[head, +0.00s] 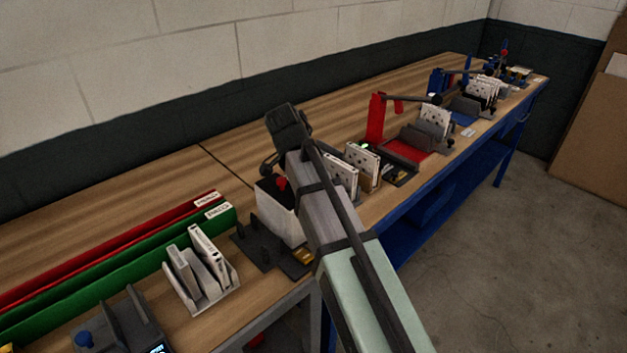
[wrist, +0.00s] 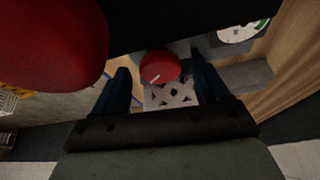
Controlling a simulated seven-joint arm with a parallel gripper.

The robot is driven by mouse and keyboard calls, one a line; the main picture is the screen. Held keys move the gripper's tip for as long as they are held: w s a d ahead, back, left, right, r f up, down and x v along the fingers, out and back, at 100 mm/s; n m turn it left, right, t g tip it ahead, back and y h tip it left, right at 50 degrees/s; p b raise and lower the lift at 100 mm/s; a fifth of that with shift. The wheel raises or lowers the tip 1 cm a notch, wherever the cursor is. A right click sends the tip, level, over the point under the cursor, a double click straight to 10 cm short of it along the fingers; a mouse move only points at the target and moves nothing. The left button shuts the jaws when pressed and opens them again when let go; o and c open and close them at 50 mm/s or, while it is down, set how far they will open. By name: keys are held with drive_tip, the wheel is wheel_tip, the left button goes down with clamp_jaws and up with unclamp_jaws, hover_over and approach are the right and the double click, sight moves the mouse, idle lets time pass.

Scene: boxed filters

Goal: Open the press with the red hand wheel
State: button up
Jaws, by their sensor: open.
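In the wrist view, my gripper (wrist: 159,64) is open, with a dark blue finger on each side. A round red knob with a white mark (wrist: 160,67) shows between the fingers, beyond the tips. I cannot tell whether this is the press's hand wheel. A larger rounded red thing (wrist: 50,45) is close to the camera at upper left, cut by the frame edge. A pale plate with dark shapes (wrist: 172,95) lies below the knob. In the head view, my arm reaches over the bench and my fingers cannot be made out. A small red part (head: 281,183) shows beside it.
A white-faced gauge (wrist: 243,30) is at upper right in the wrist view. On the wooden bench (head: 150,235), a red stand with a dark lever (head: 376,118), slotted white plates (head: 362,160), a white rack (head: 205,290) and red and green bins (head: 120,270) stand near my arm.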

drive_tip(key=shift+f, duration=0.2)
drive_tip(key=shift+c, duration=0.3)
drive_tip(key=c, duration=1)
drive_tip(key=shift+o, duration=0.2)
drive_tip(key=shift+d+n, duration=0.1)
drive_tip(key=shift+n, duration=0.2)
